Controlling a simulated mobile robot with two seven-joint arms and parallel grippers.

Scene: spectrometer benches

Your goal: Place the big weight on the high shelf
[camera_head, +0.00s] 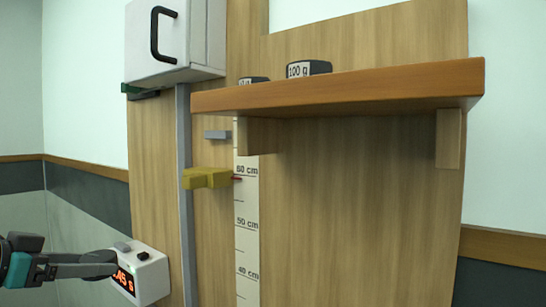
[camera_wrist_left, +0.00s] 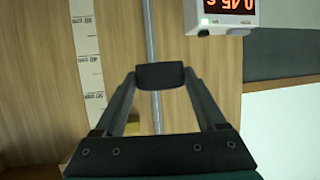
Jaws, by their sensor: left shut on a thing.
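A dark weight with a white "100 g" label (camera_head: 308,69) stands on the wooden high shelf (camera_head: 340,93), a little left of its middle. A second, smaller-looking dark weight (camera_head: 253,81) is at the shelf's left end; the shelf edge hides most of it, and its label is unreadable. My left gripper (camera_head: 116,260) is at the lower left, well below the shelf. In the left wrist view its fingers are shut on a small dark block-like thing (camera_wrist_left: 160,75), whose identity I cannot tell. My right gripper is out of view.
A white timer (camera_head: 148,274) with red digits is close to my left gripper. A metal rail (camera_head: 185,215) with a yellow block (camera_head: 207,178) runs beside a centimetre scale (camera_head: 247,205). A white box with a black handle (camera_head: 180,40) is above. The panel below the shelf is clear.

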